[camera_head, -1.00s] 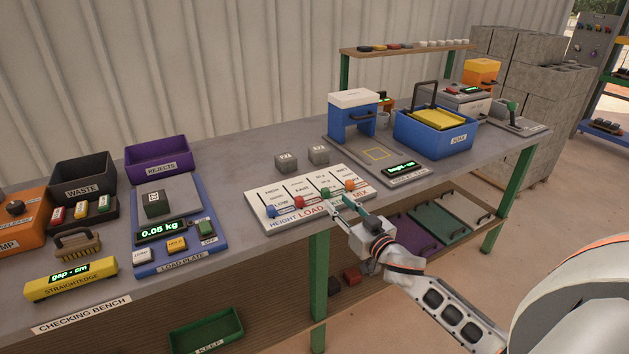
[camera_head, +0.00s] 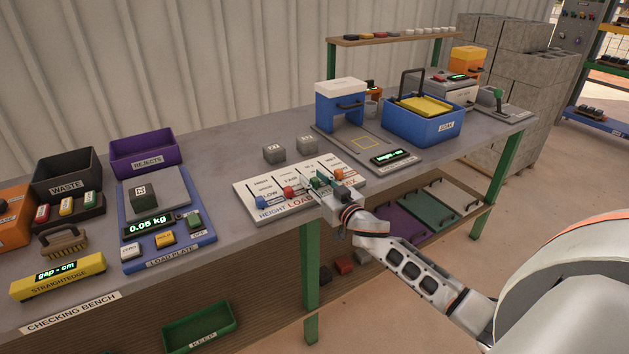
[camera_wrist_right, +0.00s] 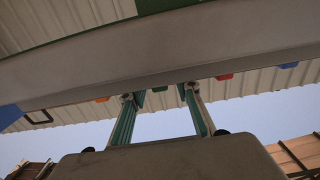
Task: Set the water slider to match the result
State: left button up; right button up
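The slider board (camera_head: 241,190) lies on the bench with a blue knob (camera_head: 260,202), red knob (camera_head: 289,192), green knob (camera_wrist_right: 160,88) and orange knob (camera_head: 339,174). HEIGHT, LOAD and part of MIX are readable. The label by the green knob is hidden behind my right gripper (camera_head: 318,184), which is at that slider near the board's front edge. In the right wrist view its fingers (camera_wrist_right: 160,94) are apart, with the green knob between them and gaps at both sides. My left gripper is out of view.
Two grey blocks (camera_head: 289,150) stand behind the board. The load plate (camera_head: 167,221) at left bears a dark block and reads 0.05 kg. A blue press (camera_head: 340,108), a small green-lit display (camera_head: 390,157) and the blue SOAK tub (camera_head: 436,127) stand at right.

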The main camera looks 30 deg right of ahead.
aim_at(312, 178)
grip_shut()
jog(key=shift+w, duration=1.85)
grip_release()
jog(key=s, duration=1.2)
